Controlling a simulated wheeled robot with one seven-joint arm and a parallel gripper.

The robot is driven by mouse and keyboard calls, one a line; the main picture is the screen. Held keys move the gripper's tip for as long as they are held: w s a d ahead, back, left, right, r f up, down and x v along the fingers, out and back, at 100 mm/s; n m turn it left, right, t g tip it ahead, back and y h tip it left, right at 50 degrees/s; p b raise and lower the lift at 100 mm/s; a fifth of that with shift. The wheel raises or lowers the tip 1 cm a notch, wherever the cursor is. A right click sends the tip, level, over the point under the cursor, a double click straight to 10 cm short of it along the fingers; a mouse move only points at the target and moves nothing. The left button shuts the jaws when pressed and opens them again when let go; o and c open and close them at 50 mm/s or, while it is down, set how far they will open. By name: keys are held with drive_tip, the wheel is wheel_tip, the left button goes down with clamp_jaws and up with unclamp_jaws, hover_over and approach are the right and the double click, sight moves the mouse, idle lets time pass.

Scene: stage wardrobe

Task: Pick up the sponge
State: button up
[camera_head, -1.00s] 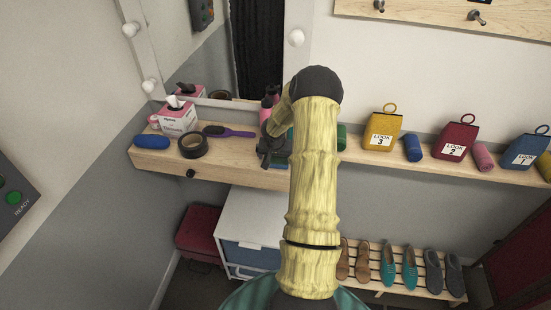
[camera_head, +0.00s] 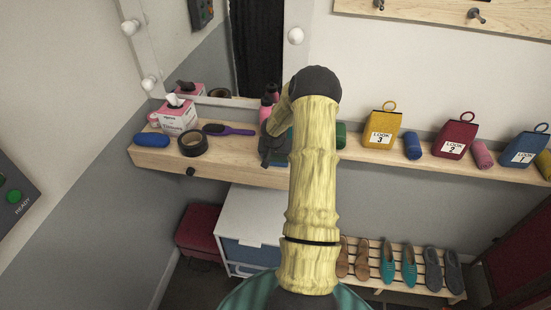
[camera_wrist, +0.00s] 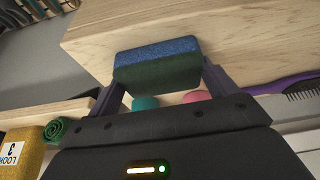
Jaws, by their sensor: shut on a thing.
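The sponge (camera_wrist: 157,62), a block with a blue layer and a dark green layer, sits between the two fingers of my gripper (camera_wrist: 160,76) in the wrist view. The fingers touch its two ends, so my gripper is shut on it. Behind it is the pale wooden counter (camera_wrist: 105,35); I cannot tell whether the sponge touches the wood. In the head view my gripper (camera_head: 275,148) is over the counter (camera_head: 235,172), right of the purple brush.
A purple hairbrush (camera_head: 228,129), black tape roll (camera_head: 193,142), tissue box (camera_head: 176,116) and blue rounded object (camera_head: 152,140) lie to the left. A pink bottle (camera_head: 268,103) stands close behind my gripper. Pouches, such as a yellow one (camera_head: 382,128), and rolled cloths line the right.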

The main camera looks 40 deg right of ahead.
wheel_tip(320, 180, up, 10)
drive_tip(key=b, duration=0.1)
idle(0.6)
drive_tip(key=o, duration=0.3)
drive_tip(key=shift+c, duration=1.1)
drive_tip(key=s+a+f+n+y, duration=0.1)
drive_tip(key=a+f+n, duration=0.2)
drive_tip(key=a, duration=0.8)
drive_tip(key=s+a+f+n+t+y, duration=0.1)
drive_tip(key=a+f, duration=0.4)
drive_tip(key=a, duration=0.6)
drive_tip(key=s+a+f+n+y, duration=0.1)
drive_tip(key=a+f+n, duration=0.3)
drive_tip(key=a, duration=0.7)
drive_tip(key=shift+s+a+f+n, duration=0.15)
drive_tip(key=shift+s+a+n, duration=0.05)
drive_tip(key=shift+s+n, duration=0.55)
